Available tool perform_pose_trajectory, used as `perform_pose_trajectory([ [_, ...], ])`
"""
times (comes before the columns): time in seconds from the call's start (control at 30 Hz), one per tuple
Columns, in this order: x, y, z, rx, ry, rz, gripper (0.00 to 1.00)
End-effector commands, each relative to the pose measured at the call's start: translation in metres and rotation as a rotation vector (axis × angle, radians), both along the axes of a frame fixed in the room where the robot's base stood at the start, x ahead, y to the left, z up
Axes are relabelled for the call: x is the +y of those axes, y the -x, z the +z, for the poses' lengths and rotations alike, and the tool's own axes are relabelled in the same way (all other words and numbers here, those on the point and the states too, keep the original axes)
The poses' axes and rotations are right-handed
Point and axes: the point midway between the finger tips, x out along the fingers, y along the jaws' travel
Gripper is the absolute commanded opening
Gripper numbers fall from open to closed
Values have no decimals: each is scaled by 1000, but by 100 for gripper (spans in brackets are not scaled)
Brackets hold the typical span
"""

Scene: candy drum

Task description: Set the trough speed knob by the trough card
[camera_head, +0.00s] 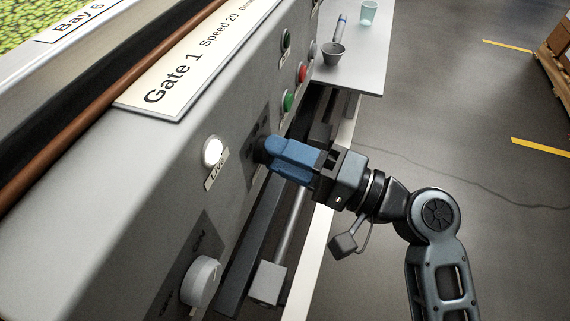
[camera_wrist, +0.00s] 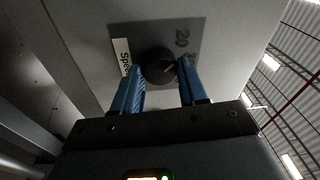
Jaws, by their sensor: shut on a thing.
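The speed knob (camera_wrist: 157,66) is a dark round knob on a dark scale plate (camera_wrist: 196,31) of the machine's front panel. Its white pointer line points up and right in the wrist view, near the printed "20". A label beginning "Spee" (camera_wrist: 123,62) is beside it. My gripper (camera_head: 268,150) has its blue fingers shut on the knob, one on each side; it also shows in the wrist view (camera_wrist: 160,80). In the head view the fingers hide most of the knob. The card (camera_head: 190,55) above reads "Gate 1 Speed 20", its far end cut off.
A lit white lamp (camera_head: 213,151) labelled "LIVE" and a grey ON/OFF knob (camera_head: 201,281) are nearer on the panel. Green (camera_head: 288,101) and red (camera_head: 302,72) buttons lie beyond. A side table (camera_head: 366,60) holds cups.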

Motion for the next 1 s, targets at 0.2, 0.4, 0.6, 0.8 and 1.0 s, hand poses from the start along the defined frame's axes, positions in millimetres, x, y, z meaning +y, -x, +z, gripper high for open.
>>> perform_pose_trajectory([
  [0.2,-1,0,-3,-49,20,0,12],
  [0.4,-1,0,-2,-59,25,0,12],
  [0.6,0,0,-2,-59,25,0,12],
  [0.8,0,0,-1,-60,24,0,55],
  [1.0,0,0,-1,-60,23,0,68],
])
